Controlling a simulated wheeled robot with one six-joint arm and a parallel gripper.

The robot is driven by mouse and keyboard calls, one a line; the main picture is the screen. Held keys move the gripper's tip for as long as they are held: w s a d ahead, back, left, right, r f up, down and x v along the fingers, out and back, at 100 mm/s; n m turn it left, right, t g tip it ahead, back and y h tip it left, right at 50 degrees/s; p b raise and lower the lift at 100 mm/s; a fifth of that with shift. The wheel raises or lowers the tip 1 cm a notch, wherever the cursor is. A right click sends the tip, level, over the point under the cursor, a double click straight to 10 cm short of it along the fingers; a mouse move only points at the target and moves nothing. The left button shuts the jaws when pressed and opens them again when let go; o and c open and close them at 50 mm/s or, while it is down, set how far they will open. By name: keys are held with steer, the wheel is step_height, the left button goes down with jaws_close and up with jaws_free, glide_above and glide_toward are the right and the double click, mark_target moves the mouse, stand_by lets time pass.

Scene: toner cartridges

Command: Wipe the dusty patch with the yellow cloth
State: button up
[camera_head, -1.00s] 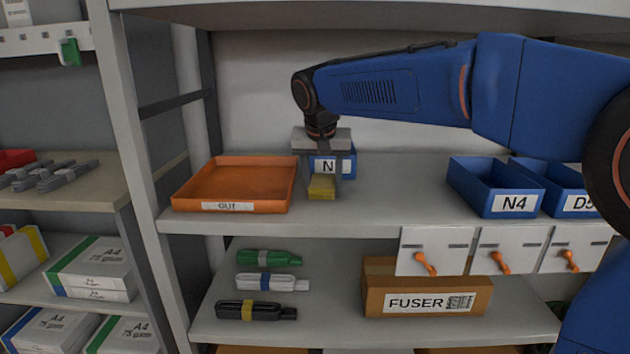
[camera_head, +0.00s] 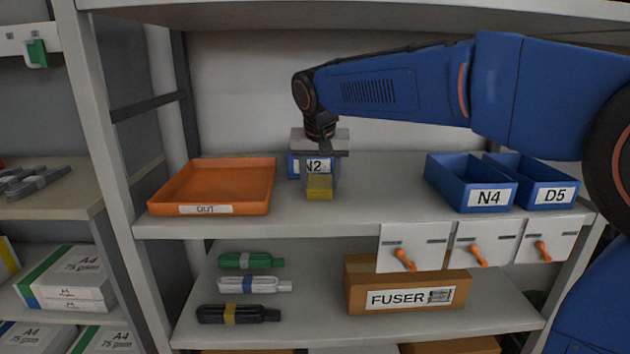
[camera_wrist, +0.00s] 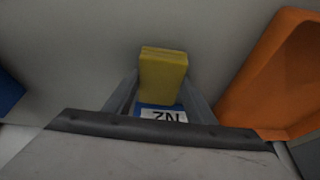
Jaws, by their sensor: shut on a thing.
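The yellow cloth (camera_head: 319,187) is a small folded block between the fingers of my gripper (camera_head: 320,188), over the upper shelf in front of the blue N2 bin. My gripper points down and is shut on it. In the wrist view the cloth (camera_wrist: 162,76) shows between the two grey fingers. Whether the cloth touches the shelf I cannot tell. I cannot make out a dusty patch in either view.
An orange OUT tray (camera_head: 210,208) stands left of my gripper. The blue N2 bin (camera_head: 296,166) is close behind it, partly hidden. Blue N4 (camera_head: 488,198) and D5 (camera_head: 553,195) bins stand at right. The shelf (camera_head: 385,190) between is bare.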

steer(key=shift+s+d+r, duration=0.1)
steer(key=shift+d, duration=2.95)
step_height(320, 180, up, 6)
steer(key=shift+r, duration=0.1)
step_height(320, 180, up, 3)
steer(key=shift+f, duration=0.1)
